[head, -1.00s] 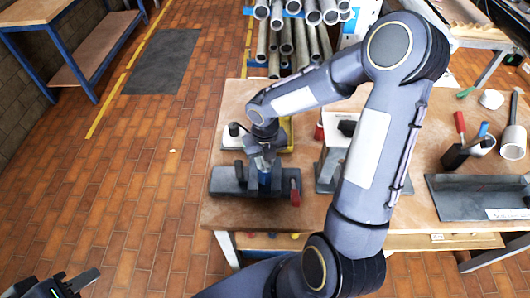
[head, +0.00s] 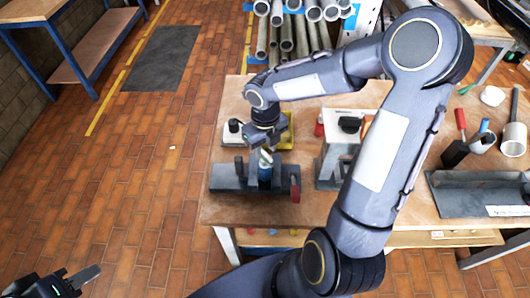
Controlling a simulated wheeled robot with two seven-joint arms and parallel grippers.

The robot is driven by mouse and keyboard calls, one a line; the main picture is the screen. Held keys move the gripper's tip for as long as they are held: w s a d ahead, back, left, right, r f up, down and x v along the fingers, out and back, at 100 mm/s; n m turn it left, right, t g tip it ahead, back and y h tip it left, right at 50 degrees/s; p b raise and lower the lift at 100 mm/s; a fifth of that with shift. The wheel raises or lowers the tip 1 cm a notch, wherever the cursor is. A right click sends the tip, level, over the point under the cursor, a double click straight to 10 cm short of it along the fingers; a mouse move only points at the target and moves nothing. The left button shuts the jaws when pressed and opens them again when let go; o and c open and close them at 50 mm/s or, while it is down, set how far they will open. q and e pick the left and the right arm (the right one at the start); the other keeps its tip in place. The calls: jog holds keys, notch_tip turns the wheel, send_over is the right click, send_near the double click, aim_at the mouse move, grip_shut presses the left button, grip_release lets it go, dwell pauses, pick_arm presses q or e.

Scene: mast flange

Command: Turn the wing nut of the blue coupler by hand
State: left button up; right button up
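The blue coupler (head: 265,175) stands upright in a dark fixture (head: 228,178) at the left front of the workbench. Its wing nut cannot be made out; my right gripper (head: 265,157) covers the coupler's top. That gripper points down, directly above or at the coupler, and its finger gap is too small and hidden to read. My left gripper (head: 65,284) is at the bottom left corner, over the floor and away from the bench, partly cut off by the frame edge.
A red-handled part (head: 295,188) is at the fixture's right end. A grey block-like device (head: 333,160) stands to the right, partly behind my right arm. A dark angle tray (head: 470,195) and a white mug-like cylinder (head: 513,139) are further right. Pipes (head: 287,38) lie behind the bench.

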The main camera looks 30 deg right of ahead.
jog(key=shift+r, duration=0.45)
